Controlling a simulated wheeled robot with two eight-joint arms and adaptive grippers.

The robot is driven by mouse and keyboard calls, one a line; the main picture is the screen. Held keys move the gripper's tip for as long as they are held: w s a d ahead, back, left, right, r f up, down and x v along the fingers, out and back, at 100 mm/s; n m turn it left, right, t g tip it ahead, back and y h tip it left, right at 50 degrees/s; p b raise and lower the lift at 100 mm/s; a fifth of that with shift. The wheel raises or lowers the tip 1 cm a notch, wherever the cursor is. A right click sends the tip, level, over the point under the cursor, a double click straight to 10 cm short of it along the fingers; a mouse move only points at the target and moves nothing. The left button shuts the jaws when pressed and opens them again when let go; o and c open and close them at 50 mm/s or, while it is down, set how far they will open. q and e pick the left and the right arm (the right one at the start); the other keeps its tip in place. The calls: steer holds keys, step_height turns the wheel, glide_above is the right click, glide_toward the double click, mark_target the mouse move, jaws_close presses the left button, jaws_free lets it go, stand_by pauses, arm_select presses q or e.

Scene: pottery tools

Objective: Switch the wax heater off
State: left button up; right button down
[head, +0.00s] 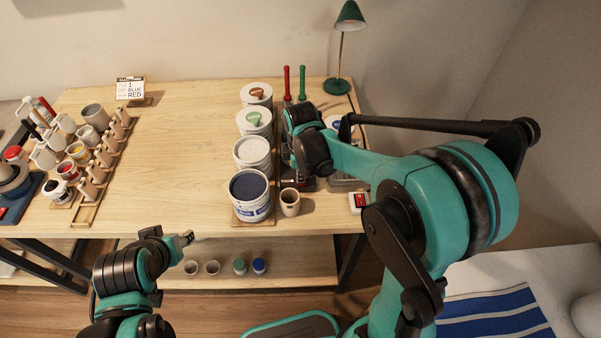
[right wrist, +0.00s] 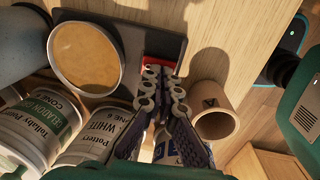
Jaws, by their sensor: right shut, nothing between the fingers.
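The wax heater shows best in the right wrist view: a dark base plate (right wrist: 172,45) carries a round pot of amber wax (right wrist: 85,55). A red switch (right wrist: 158,64) sits on the base, partly hidden by my fingers; I cannot tell its position. My right gripper (right wrist: 161,78) is shut and empty, its fingertips over the switch; contact is unclear. In the head view my right wrist hides most of the heater, with a dark front part (head: 302,185) showing. My left gripper (head: 186,239) is in front of the table, away from the heater; its opening is unclear.
A brown cup (head: 290,202) stands close right of my right fingers in the wrist view (right wrist: 214,108). Glaze buckets (head: 252,153) line the heater's left side. A white box with a red top (head: 357,202) lies to the right. The table's middle (head: 185,140) is clear.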

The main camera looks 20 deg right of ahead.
mark_target(301, 185)
step_height(301, 185, up, 12)
steer(key=s, duration=0.1)
steer(key=shift+s+a, duration=0.15)
stand_by(0.4)
steer(key=p, duration=0.2)
steer(key=r+p, duration=0.1)
steer(key=p, duration=0.1)
steer(key=w+r+p, duration=0.1)
steer(key=shift+d+r+p, duration=0.2)
steer(key=shift+d+p, duration=0.05)
steer(key=shift+p, duration=0.15)
steer(key=shift+f, duration=0.1)
steer(key=f+b, duration=0.1)
steer(key=f, duration=0.3)
steer(key=w+f+b, duration=0.1)
steer(key=f+b, duration=0.1)
steer(key=f, duration=0.3)
steer(key=f+b, duration=0.1)
steer(key=f, duration=0.3)
steer(key=shift+w+d+f+b, duration=0.2)
steer(key=shift+w+f+b, duration=0.1)
steer(key=shift+f, duration=0.1)
